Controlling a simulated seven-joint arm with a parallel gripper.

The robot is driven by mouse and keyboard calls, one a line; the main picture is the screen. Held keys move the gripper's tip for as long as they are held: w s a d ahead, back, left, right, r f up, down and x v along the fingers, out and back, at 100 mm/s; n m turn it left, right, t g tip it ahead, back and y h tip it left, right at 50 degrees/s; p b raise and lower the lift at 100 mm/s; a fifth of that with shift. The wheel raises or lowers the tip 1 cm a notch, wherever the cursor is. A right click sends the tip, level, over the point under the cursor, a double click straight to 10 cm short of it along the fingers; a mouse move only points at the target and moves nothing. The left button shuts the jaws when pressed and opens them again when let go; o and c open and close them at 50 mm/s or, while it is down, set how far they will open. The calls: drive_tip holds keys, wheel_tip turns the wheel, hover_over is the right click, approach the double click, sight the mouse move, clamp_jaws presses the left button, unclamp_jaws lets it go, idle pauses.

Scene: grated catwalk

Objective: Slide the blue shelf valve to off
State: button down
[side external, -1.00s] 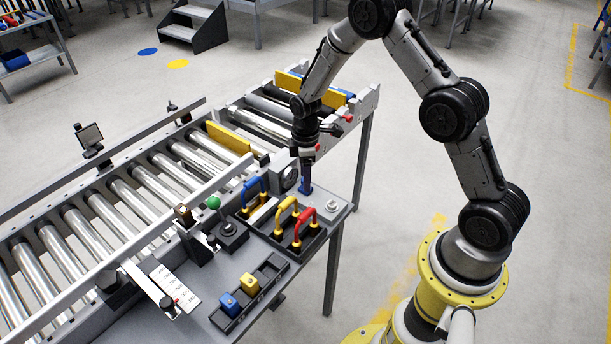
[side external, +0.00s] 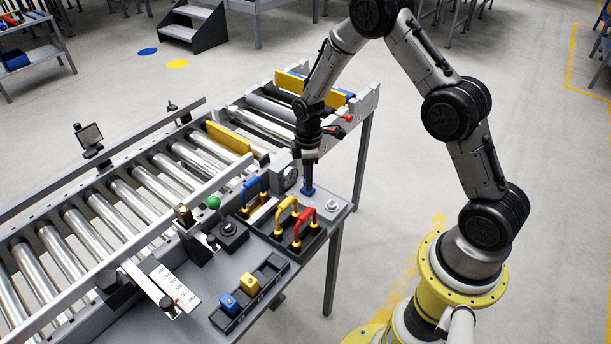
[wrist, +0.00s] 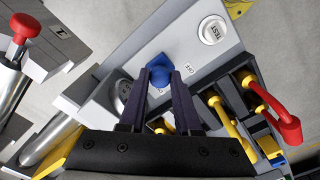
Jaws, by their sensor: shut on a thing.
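The blue shelf valve (wrist: 158,62) is a small blue knob on a pointed blue base, mounted on the grey shelf beside an OFF mark. In the side external view its blue base (side external: 307,190) shows low on the right end of the shelf. My gripper (wrist: 160,78) points down over it, with a dark finger on either side of the knob, shut on it. In the side external view my gripper (side external: 308,184) hides most of the knob. A second label near the fingers is partly hidden.
A TEST button (wrist: 212,30) sits close beside the valve. Red (side external: 306,219), yellow (side external: 288,207) and blue (side external: 254,187) handles stand nearby, with a round gauge (side external: 287,178) behind. The roller conveyor (side external: 130,195) runs alongside. Blue and yellow blocks (side external: 250,284) sit in a black rack.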

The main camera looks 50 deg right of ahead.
drive_tip(key=shift+s, duration=1.4)
drive_tip(key=c, duration=0.6)
unclamp_jaws()
drive_tip(key=shift+w+r, duration=0.1)
drive_tip(key=shift+r, duration=0.15)
wheel_tip(320, 180, up, 13)
drive_tip(key=shift+r, duration=0.2)
